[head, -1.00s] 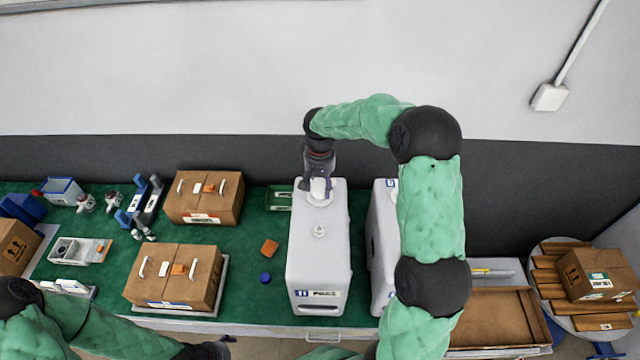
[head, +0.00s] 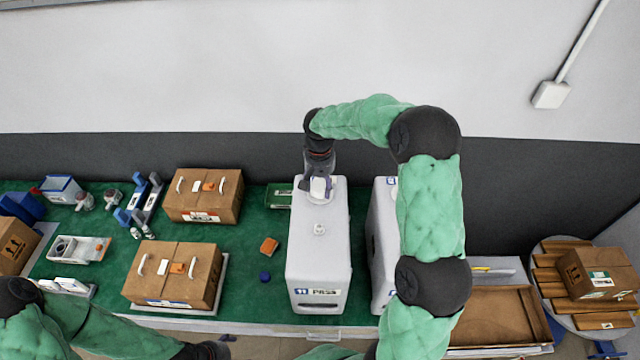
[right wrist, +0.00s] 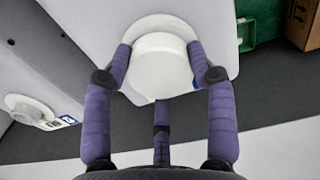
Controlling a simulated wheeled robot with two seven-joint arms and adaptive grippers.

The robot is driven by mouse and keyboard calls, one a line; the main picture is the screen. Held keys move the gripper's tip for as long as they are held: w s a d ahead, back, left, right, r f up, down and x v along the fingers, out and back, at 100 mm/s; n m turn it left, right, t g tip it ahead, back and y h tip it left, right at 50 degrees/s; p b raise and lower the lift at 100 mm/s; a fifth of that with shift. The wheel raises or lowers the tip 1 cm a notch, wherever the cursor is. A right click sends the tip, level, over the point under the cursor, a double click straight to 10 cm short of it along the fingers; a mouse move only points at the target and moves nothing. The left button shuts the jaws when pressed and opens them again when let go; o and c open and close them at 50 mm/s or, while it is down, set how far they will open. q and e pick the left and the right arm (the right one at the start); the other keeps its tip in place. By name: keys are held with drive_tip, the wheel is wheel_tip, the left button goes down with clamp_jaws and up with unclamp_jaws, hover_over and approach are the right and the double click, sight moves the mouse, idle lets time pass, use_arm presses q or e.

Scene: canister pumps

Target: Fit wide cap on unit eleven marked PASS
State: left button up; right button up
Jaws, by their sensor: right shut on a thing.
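Unit eleven is the white canister (head: 318,255) in the middle of the bench, with a label (head: 318,292) reading 11 and PASS on its front. My right gripper (head: 319,187) is at the top rear of this unit, shut on a white wide cap (right wrist: 162,65). In the right wrist view the fingers hold the cap from both sides, over the pale round collar (right wrist: 160,22) on the unit's top. The cap hides most of the collar, and I cannot tell whether it is seated. My left gripper (head: 215,350) is partly visible low at the left, its jaws unclear.
A second white canister (head: 381,245) stands close on the right, partly behind my right arm. Cardboard boxes (head: 203,197) (head: 172,277) stand to the left. A green tray (head: 279,197) is behind.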

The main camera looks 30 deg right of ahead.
drive_tip(key=shift+f, duration=0.35)
idle(0.5)
drive_tip(key=o, duration=0.9)
drive_tip(key=o, duration=0.3)
drive_tip(key=shift+r, duration=0.1)
drive_tip(key=shift+r+p, duration=2.45)
drive_tip(key=shift+r, duration=2.05)
